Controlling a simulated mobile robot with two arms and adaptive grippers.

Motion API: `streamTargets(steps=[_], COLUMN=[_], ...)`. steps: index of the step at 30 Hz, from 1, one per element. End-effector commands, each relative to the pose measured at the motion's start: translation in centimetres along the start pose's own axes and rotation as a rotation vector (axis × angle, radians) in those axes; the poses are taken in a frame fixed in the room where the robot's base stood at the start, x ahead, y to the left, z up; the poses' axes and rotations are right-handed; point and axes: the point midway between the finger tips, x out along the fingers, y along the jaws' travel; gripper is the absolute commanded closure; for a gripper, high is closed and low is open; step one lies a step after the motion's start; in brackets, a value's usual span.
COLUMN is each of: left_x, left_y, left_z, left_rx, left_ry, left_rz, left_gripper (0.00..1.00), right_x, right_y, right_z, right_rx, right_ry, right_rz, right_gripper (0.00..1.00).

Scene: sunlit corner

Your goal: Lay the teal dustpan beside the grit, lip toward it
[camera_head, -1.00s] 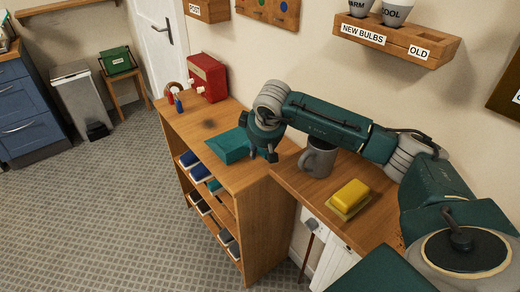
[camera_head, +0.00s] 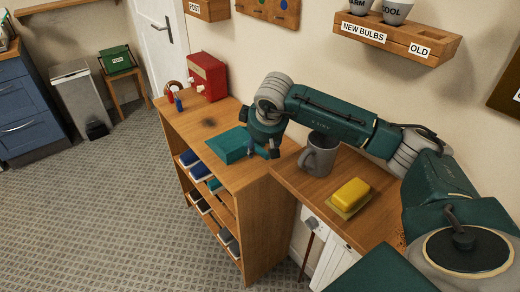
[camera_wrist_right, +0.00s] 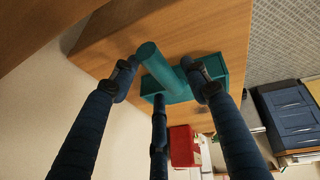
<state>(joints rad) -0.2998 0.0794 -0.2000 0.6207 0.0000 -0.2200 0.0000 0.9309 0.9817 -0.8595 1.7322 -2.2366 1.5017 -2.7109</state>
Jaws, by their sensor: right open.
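The teal dustpan (camera_head: 232,145) lies on the top of the wooden shelf unit. The grit is a dark smudge (camera_head: 209,122) on the same top, beyond the dustpan and apart from it. My right gripper (camera_head: 265,152) is open at the dustpan's near end, low over the top. In the right wrist view the dustpan (camera_wrist_right: 212,68) lies ahead, and its thick round handle shows between the spread fingers of my right gripper (camera_wrist_right: 164,76). I cannot tell whether they touch it. My left gripper is not in view.
A red box (camera_head: 207,77) and small red and blue items stand at the top's far end. The wall runs close behind.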

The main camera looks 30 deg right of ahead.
Motion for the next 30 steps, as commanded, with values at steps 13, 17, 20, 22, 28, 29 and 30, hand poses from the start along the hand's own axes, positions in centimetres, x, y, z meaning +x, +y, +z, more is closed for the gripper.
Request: streamTargets(steps=[13, 17, 20, 22, 28, 29, 30], left_x=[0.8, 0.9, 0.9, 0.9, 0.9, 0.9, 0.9], left_y=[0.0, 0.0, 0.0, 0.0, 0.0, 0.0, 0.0], left_z=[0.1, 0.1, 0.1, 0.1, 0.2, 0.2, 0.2], left_rx=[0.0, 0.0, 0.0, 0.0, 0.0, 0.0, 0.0], left_ry=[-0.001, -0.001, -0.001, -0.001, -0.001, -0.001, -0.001], left_rz=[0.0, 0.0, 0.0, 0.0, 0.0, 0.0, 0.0], left_gripper=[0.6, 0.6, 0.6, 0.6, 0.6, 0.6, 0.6], right_x=[-8.7, -9.6, -9.8, -9.8, -9.8, -9.8, -9.8], right_y=[0.0, 0.0, 0.0, 0.0, 0.0, 0.0, 0.0], right_z=[-0.1, 0.0, 0.0, 0.0, 0.0, 0.0, 0.0], right_rx=[0.0, 0.0, 0.001, 0.001, 0.001, 0.001, 0.001], right_ry=[0.003, 0.001, 0.001, 0.0, 0.0, 0.0, 0.0], right_rz=[0.001, 0.0, 0.0, 0.0, 0.0, 0.0, 0.0], right_gripper=[0.54, 0.54, 0.54, 0.54, 0.54, 0.54, 0.54])
